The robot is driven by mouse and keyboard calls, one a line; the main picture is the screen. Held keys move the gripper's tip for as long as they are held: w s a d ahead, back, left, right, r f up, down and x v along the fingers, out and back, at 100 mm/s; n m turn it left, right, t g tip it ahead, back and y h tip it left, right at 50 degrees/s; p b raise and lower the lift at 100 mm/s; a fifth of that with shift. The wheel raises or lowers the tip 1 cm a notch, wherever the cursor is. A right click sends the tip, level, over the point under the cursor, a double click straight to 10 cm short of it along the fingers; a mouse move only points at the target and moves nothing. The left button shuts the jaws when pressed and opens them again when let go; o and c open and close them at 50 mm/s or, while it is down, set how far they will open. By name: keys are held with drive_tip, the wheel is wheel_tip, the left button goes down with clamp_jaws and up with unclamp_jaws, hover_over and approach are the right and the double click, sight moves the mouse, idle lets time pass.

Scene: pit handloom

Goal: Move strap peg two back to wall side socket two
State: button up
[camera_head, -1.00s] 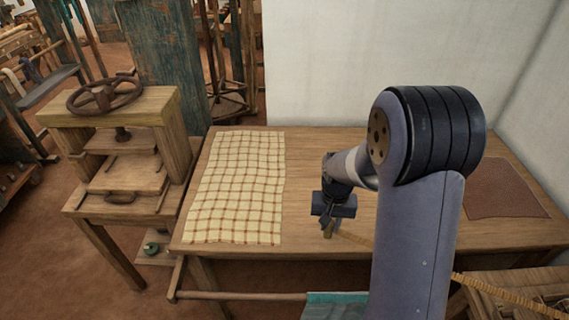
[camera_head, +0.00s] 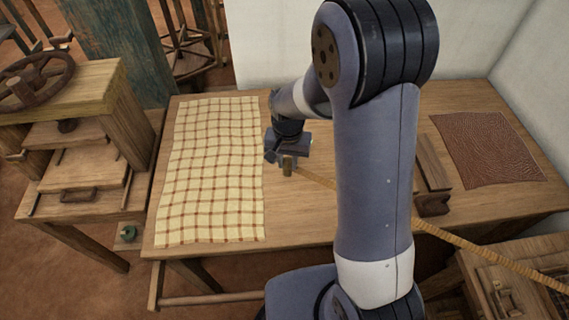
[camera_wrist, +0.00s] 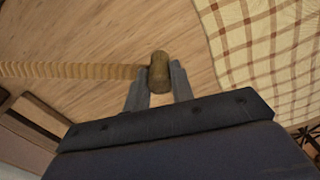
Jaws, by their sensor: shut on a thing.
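My gripper (camera_head: 288,162) is over the table, just right of the checked cloth, and shut on a short brown wooden peg (camera_head: 287,167). In the wrist view the peg (camera_wrist: 159,72) sits between the two grey fingertips (camera_wrist: 158,88). A ribbed tan strap (camera_wrist: 70,70) runs from the peg to the left there. In the head view the strap (camera_head: 470,246) passes behind my arm and on to the lower right. I cannot make out wall side socket two; my arm covers part of the table.
A wooden table (camera_head: 300,228) carries a checked cloth (camera_head: 212,170) and a dark red-brown mat (camera_head: 487,148). A dark wooden block piece (camera_head: 432,204) lies right of my arm. A wooden press (camera_head: 75,150) stands at left. The white wall (camera_head: 270,45) is behind.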

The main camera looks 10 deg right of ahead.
sight(288, 170)
drive_tip(key=shift+f, duration=2.1)
drive_tip(key=shift+f, duration=0.2)
drive_tip(key=o, duration=1)
drive_tip(key=shift+r, duration=0.1)
